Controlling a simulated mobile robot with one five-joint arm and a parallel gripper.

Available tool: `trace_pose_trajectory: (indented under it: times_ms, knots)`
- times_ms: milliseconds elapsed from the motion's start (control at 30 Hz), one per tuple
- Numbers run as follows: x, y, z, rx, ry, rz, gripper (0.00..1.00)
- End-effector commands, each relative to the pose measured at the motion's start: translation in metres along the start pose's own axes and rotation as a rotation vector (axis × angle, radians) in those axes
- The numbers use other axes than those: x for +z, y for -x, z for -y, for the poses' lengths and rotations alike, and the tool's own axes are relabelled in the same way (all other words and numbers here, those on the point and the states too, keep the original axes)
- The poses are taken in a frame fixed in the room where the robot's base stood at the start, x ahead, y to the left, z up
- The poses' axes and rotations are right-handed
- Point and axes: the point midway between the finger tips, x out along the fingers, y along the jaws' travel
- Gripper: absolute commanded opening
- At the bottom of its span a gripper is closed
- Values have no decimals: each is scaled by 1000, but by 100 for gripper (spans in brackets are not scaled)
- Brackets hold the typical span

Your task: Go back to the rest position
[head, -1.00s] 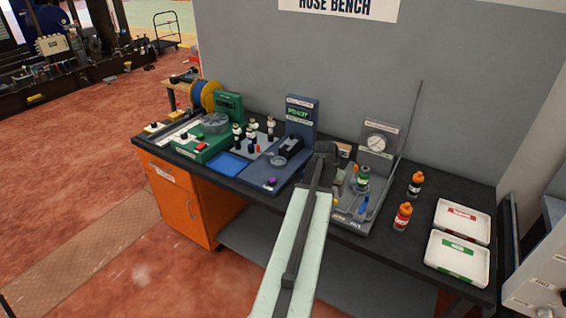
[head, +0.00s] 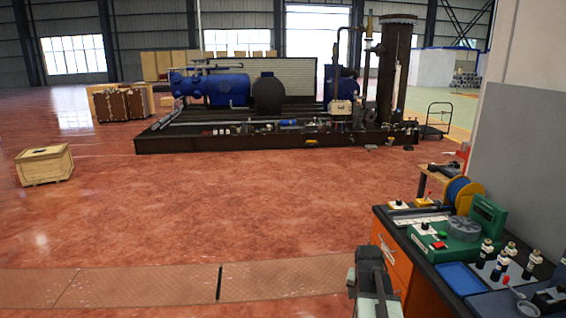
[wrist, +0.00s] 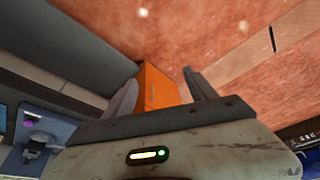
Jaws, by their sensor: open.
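My gripper (wrist: 160,88) shows in the wrist view with its two grey fingers apart and nothing between them. The orange cabinet (wrist: 158,86) of the bench shows beyond the fingers, with red floor past it. In the head view my arm shows at the bottom, just left of the bench (head: 424,270); the fingers cannot be made out there. The bench's right part is out of the head view.
The bench holds a green device (head: 446,243), a blue tray (head: 461,278), a yellow-blue spool (head: 464,194) and several dark bottles. A skid with blue machinery (head: 222,87) stands far back. A wooden crate (head: 45,164) stands at left. The red floor between is open.

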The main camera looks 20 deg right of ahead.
Motion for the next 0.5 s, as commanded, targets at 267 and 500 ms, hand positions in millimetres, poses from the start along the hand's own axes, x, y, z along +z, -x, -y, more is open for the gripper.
trace_pose_trajectory:
  times_ms: [267, 500]
  knots:
    - [139, 30, 193, -102, 420, 106, 65]
    - [237, 55, 218, -120, 673, 251, 65]
